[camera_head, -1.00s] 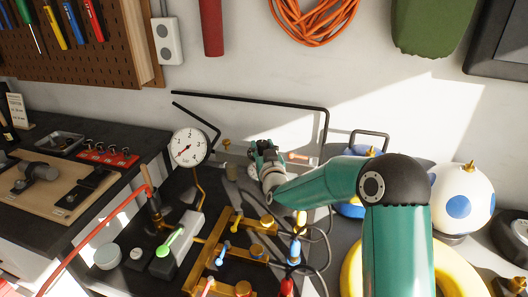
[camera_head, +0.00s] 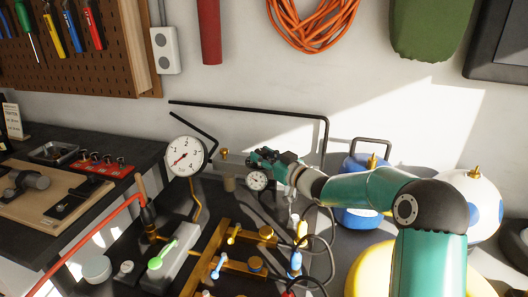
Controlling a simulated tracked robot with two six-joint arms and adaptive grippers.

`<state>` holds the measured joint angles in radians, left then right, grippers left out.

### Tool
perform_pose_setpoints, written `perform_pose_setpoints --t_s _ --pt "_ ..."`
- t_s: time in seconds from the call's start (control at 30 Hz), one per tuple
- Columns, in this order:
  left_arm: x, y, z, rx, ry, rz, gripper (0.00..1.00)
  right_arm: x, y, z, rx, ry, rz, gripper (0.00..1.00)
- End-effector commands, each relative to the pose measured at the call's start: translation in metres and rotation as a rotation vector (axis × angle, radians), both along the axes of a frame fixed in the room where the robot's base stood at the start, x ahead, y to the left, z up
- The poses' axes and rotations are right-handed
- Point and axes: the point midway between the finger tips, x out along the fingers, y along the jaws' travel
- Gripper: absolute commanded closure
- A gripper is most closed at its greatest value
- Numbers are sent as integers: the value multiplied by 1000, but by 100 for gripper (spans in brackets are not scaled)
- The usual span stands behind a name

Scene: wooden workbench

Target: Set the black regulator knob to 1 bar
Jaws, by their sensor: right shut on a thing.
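My right gripper (camera_head: 264,158) is shut at the regulator behind the brass manifold. The black knob cannot be made out; the fingers cover that spot, so I take it to be between them. A small white dial gauge (camera_head: 257,180) shows just below the gripper. The large white pressure gauge (camera_head: 186,156), marked with 1, 2 and 3, stands to the left on a bent brass pipe. Its red needle points to the lower left, near the low end of the scale. The small dial's reading is too small to tell. My left gripper is out of view.
The brass manifold (camera_head: 219,252) with blue and yellow handles stands in front of the gripper. A black pipe frame (camera_head: 250,109) rises behind. A blue tank (camera_head: 360,216) stands right.

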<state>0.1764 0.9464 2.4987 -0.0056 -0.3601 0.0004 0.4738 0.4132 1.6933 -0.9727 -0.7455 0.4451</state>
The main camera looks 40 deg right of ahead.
Motion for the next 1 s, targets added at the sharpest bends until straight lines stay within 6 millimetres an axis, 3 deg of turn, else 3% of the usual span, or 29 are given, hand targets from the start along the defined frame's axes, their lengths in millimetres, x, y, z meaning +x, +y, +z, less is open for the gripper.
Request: perform_pose_setpoints --t_s 0.57,0.6,0.73,1.0 --pt "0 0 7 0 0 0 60 0 -1 -2 2 2 34 97" --pt "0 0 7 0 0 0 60 0 -1 -2 2 2 34 60" --pt "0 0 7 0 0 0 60 0 -1 -1 1 1 34 39" --pt "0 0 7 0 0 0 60 0 -1 0 0 -1 33 36"
